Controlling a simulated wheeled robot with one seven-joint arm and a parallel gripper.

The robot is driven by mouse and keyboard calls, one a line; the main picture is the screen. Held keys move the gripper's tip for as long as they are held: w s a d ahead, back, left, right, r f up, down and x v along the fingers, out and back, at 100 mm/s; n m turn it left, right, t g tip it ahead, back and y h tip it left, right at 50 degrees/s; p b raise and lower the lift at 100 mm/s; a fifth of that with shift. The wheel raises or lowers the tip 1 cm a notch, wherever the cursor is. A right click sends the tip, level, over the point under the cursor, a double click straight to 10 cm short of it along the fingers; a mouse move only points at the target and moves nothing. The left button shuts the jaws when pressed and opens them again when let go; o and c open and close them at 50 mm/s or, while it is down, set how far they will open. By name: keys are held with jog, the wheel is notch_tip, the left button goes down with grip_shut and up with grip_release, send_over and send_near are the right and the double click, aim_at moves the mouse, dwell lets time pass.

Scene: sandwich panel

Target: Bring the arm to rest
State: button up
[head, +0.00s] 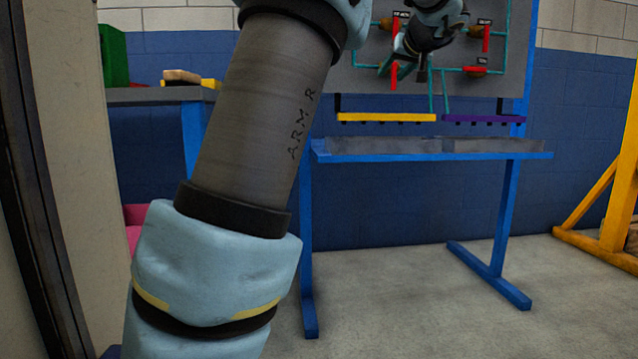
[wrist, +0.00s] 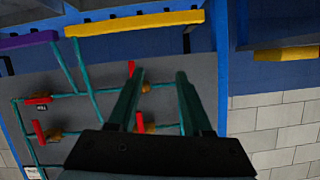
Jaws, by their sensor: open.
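My arm (head: 262,110) crosses the left of the head view and bends over to the panel side. My gripper (head: 404,72) is in front of the grey panel (head: 345,85), pointing down. In the wrist view my gripper (wrist: 160,72) shows two teal fingers spread apart with nothing between them. The panel behind it (wrist: 88,115) carries teal pipes, red handles and brown valve bodies. The arm and wrist hide part of the panel. I cannot tell how far the fingers are from its surface.
A yellow rail (head: 386,117) and a purple rail (head: 484,119) are below the panel. A grey tray (head: 390,145) lies on the blue stand (head: 505,210). A yellow frame (head: 600,215) stands at right. A pale wall edge (head: 65,150) is close at left. Floor at right front is clear.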

jog(key=s+a+f+m+g+p, duration=0.1)
jog(key=s+a+f+g+p, duration=0.3)
jog(key=a+f, duration=0.45)
jog(key=s+a+f+m+g+p, duration=0.1)
jog(key=s+a+f+g+p, duration=0.35)
jog(key=a+f, duration=0.45)
jog(key=s+a+f+n+g+h+p, duration=0.1)
jog(key=s+a+f+g+p, duration=0.25)
jog(key=s, duration=0.75)
jog(key=s+a+f+h+p, duration=0.1)
jog(key=s+a+f+p, duration=0.4)
jog(key=s, duration=0.6)
notch_tip(320, 180, up, 36)
jog(key=p, duration=3.5)
jog(key=shift+w+d, duration=0.35)
jog(key=shift+d, duration=0.1)
